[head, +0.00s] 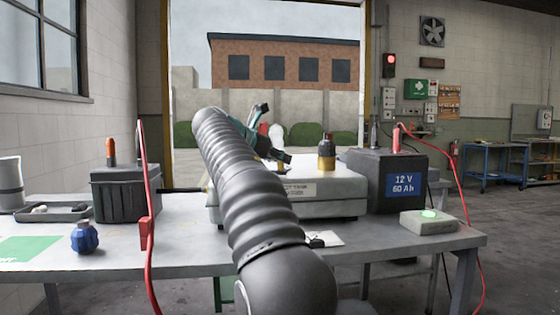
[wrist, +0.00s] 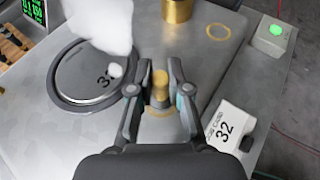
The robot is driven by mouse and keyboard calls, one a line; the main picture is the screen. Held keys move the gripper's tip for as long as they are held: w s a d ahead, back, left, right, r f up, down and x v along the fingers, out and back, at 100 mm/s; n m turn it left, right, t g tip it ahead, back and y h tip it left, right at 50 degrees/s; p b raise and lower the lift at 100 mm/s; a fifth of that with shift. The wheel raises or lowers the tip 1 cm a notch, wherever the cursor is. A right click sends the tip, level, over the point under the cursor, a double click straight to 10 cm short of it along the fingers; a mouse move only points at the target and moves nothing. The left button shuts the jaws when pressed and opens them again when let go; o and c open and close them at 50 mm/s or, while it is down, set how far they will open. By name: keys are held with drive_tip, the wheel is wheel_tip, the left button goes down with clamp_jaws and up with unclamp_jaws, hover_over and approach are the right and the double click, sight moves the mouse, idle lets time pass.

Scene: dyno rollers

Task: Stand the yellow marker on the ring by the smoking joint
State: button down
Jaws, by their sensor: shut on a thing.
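In the wrist view my gripper (wrist: 160,92) is shut on the yellow marker (wrist: 160,83), a small upright cylinder between the fingertips. A yellow ring (wrist: 164,112) shows on the grey surface just below it, partly hidden by the fingers. I cannot tell whether the marker touches the surface. A second yellow ring (wrist: 220,58) lies bare to the upper right. White smoke (wrist: 98,22) rises at the upper left, over a round grey plate (wrist: 72,88); it also shows in the head view (head: 277,131). There, my arm hides much of the gripper (head: 281,157).
A brass, dark-topped cylinder (head: 326,158) stands on the pale box (head: 335,190). A 12 V battery (head: 382,185) and a green-lit box (head: 429,221) are at right. A white card (wrist: 222,125) marked 32 lies right of my gripper. A dark battery (head: 125,195) and red cable stand left.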

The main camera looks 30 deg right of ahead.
drive_tip(key=shift+f, duration=0.15)
drive_tip(key=c, duration=1.1)
unclamp_jaws()
drive_tip(key=shift+a+r, duration=0.15)
drive_tip(key=shift+r, duration=0.15)
drive_tip(key=p+v, duration=0.2)
drive_tip(key=v, duration=0.9)
drive_tip(key=shift+s+a, duration=0.15)
drive_tip(key=shift+a, duration=0.2)
